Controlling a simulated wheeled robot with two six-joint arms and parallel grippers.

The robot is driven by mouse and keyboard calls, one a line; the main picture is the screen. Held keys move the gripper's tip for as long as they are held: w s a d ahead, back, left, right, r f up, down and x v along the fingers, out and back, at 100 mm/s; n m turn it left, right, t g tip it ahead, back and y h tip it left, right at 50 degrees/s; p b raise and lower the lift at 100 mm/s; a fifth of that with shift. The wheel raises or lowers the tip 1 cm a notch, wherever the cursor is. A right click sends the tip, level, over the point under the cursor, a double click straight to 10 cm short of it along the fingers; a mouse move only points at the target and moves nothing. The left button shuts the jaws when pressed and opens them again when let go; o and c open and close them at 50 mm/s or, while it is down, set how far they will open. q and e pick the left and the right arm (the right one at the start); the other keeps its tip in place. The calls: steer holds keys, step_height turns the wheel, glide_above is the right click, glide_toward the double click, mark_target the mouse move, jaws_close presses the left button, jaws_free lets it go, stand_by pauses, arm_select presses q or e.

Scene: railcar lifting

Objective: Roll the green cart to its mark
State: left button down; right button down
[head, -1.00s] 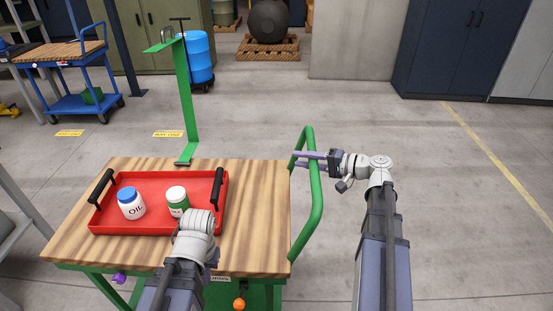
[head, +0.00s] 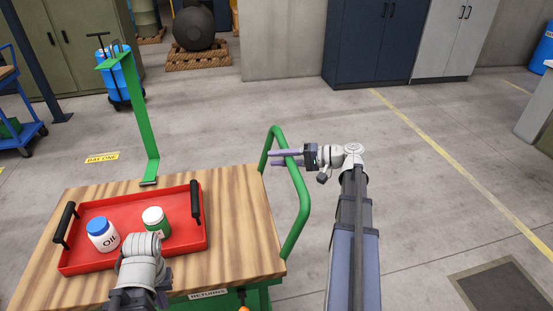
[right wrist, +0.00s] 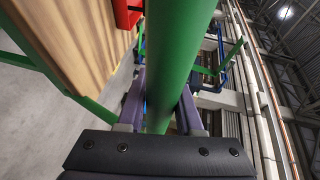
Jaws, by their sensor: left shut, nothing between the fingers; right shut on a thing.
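The green cart has a wooden top (head: 235,225) and a green push handle (head: 301,205) at its right side. My right gripper (head: 285,157) is shut on the upper part of the handle. In the right wrist view the green handle bar (right wrist: 178,60) runs between its fingers (right wrist: 160,110). My left gripper (head: 163,298) is at the cart's near edge, shut and empty, its fingertips mostly hidden. A red tray (head: 90,262) on the cart holds a white OIL bottle with blue cap (head: 102,235) and a green-and-white jar (head: 156,221). A plate reads RETURNS (head: 207,294).
A dark square (head: 505,288) lies on the floor at lower right. A yellow floor label (head: 102,157) and line (head: 460,165) show. A green post (head: 140,115) rises at the cart's far edge. Cabinets (head: 380,42) stand behind. Floor right of the cart is open.

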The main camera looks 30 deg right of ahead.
steer(key=c, duration=0.6)
jaws_free()
steer(key=p+v, duration=0.1)
steer(key=v, duration=0.6)
steer(key=shift+s+d, duration=0.25)
steer(key=shift+d, duration=0.05)
steer(key=shift+d, duration=0.1)
